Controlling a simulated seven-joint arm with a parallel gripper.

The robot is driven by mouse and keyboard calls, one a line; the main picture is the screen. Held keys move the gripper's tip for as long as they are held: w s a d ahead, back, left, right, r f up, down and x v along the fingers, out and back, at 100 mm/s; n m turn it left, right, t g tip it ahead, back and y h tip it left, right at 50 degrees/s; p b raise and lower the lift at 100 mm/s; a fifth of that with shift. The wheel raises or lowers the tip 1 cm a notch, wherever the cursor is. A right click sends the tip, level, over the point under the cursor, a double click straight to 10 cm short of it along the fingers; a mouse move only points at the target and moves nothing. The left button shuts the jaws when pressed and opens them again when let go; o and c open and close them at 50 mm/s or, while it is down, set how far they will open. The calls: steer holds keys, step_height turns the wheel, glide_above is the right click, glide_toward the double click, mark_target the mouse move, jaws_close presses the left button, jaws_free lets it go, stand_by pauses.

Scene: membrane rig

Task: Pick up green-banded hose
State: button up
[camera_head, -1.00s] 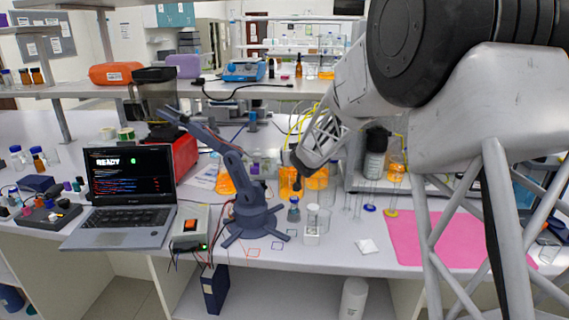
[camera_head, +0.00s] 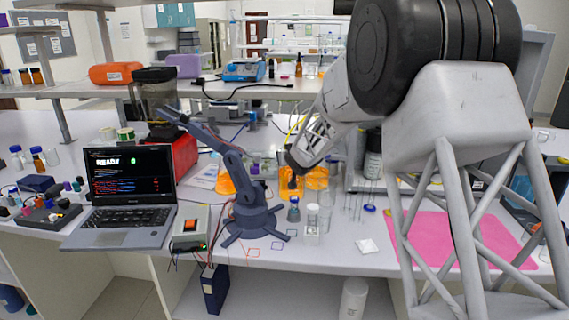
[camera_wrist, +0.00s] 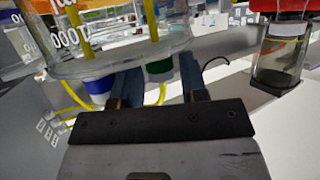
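I cannot make out a green-banded hose for certain. In the wrist view a yellow hose (camera_wrist: 64,80) loops down on the left, and yellow tubing also shows through a clear graduated glass vessel (camera_wrist: 115,50) at the top. In the head view my gripper (camera_head: 292,182) is small and dark, in front of orange-filled glassware (camera_head: 316,178).
A small blue robot arm (camera_head: 253,215) stands just left of my gripper. A flask (camera_head: 294,210) and clear vials (camera_head: 312,226) stand close in front. A laptop (camera_head: 130,195) is at left. A pink mat (camera_head: 430,232) lies at right, partly behind my arm.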

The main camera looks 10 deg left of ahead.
jaws_close()
steer(key=shift+r, duration=0.1)
stand_by(0.3)
step_height(320, 180, up, 18)
stand_by(0.9)
stand_by(0.7)
